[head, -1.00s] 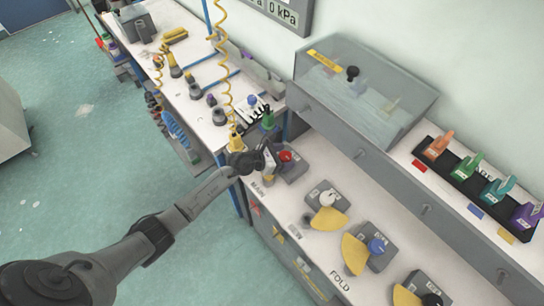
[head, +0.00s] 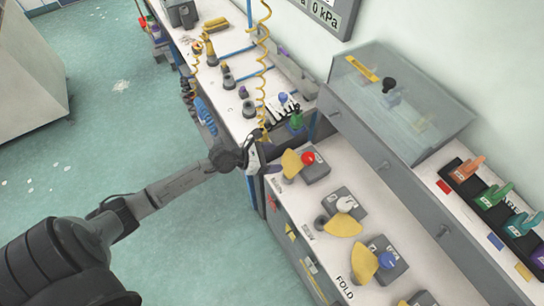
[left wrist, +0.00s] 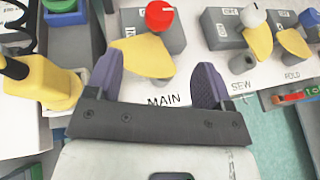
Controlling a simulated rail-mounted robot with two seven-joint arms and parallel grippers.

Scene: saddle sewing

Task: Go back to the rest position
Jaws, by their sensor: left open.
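My left gripper (head: 270,162) is at the front-left corner of the white worktop, beside the MAIN station. In the left wrist view its two purple fingers (left wrist: 156,80) are spread apart with nothing between them. The MAIN station's yellow flap (head: 292,164) and red knob (head: 308,158) lie just beyond the fingers; the flap also shows in the left wrist view (left wrist: 143,56). I cannot tell whether a finger touches the flap. My right gripper is not in view.
The SEW station has a white knob (head: 345,204) and yellow flap (head: 342,226); a blue-knobbed station (head: 387,260) follows. A clear-lidded box (head: 400,85) stands behind. A yellow coiled hose (head: 263,60) hangs near my gripper. The green floor (head: 110,130) at left is open.

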